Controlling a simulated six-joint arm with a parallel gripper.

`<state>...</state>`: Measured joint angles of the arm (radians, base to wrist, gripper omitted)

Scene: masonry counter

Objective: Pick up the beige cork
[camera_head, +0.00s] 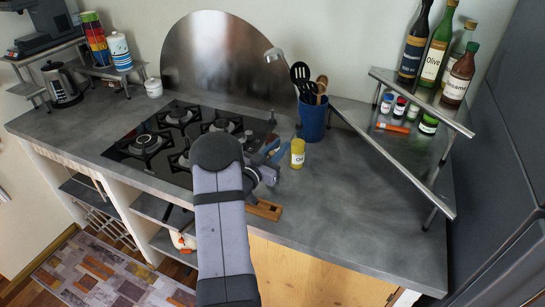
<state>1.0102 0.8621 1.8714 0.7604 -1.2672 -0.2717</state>
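I cannot make out a beige cork in the head view; it may be hidden behind my arm or too small to tell. My gripper (274,152) is low over the counter, at the right edge of the stove, just left of a small yellow jar with a white label. My arm partly covers it, and I cannot see whether its fingers are apart or hold anything.
The yellow jar (297,153) and a blue utensil pot (312,119) stand close to my gripper. A brown wooden piece (265,210) lies at the counter's front edge. A metal corner shelf (408,80) holds bottles and jars. The grey counter (350,205) is clear at front right.

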